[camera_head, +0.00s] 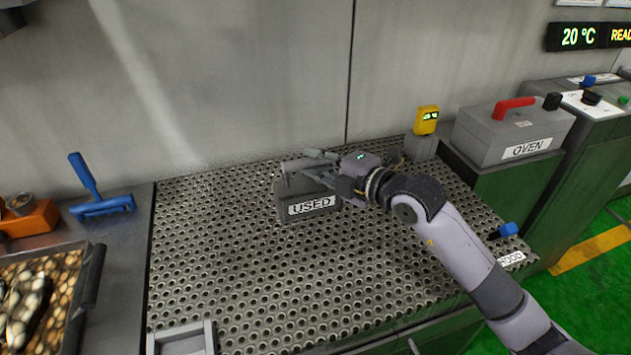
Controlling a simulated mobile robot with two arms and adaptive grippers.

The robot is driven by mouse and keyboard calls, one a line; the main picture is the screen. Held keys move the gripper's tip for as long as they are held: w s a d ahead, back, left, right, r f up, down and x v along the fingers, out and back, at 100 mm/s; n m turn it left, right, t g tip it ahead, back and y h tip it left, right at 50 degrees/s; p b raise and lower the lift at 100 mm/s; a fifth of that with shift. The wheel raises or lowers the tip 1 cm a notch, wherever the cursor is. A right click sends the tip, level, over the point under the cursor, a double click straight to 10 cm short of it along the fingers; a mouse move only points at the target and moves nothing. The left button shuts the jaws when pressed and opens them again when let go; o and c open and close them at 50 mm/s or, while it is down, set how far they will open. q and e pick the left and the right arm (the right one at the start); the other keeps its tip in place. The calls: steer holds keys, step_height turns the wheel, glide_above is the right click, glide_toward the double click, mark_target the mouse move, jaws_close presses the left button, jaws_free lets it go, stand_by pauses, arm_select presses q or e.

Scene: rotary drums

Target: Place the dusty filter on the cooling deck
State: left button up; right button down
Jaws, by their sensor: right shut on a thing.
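The cooling deck (230,275) is a grey metal surface full of round holes, in the middle of the view. A dark grey box marked USED (309,206) stands on its back part. My right gripper (306,172) reaches in from the right, just over the top of this box. It is shut on a small pale grey piece (290,165), which looks like the dusty filter. The fingers partly hide the piece, and I cannot tell whether it touches the box. My left gripper is not in view.
A blue scraper-like tool (90,190) and a tray of pale lumps (93,285) are at the left. A yellow display (426,120) and a box marked OVEN (515,132) stand at the right. The deck's left and front parts are mostly clear.

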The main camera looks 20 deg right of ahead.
mark_target(317, 183)
steer(key=shift+f, duration=0.7)
step_height(317, 183, down, 4)
steer(key=shift+r, duration=0.2)
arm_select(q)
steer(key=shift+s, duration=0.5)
arm_select(e)
steer(key=shift+f, duration=0.2)
steer(key=c, duration=1.5)
jaws_free()
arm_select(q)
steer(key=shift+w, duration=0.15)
arm_select(e)
steer(key=shift+r, duration=0.1)
